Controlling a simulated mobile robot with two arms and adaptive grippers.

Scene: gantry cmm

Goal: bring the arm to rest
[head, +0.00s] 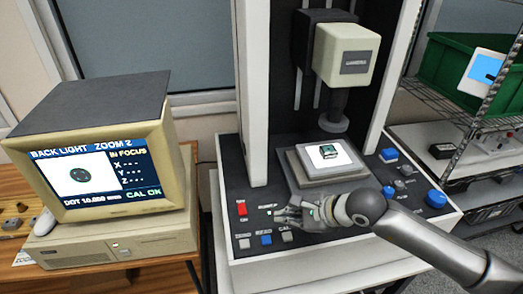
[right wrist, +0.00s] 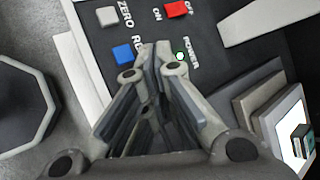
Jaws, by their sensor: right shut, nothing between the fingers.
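My right arm (head: 430,235) comes in from the right in the head view. Its right gripper (head: 285,214) is over the front control panel of the measuring machine, near the labelled buttons. In the right wrist view the fingers of the right gripper (right wrist: 155,50) meet at their tips, with nothing between them. The tips are close to a small green light (right wrist: 180,56) on the panel; whether they touch the panel I cannot tell. My left gripper is not in view.
The panel has a red switch (head: 241,208), a blue button (head: 266,239) and blue knobs (head: 436,198). A small part (head: 329,152) lies on the lit stage under the probe head (head: 345,55). A monitor (head: 95,175) stands left; a wire shelf (head: 450,95) with a green bin (head: 455,62) stands right.

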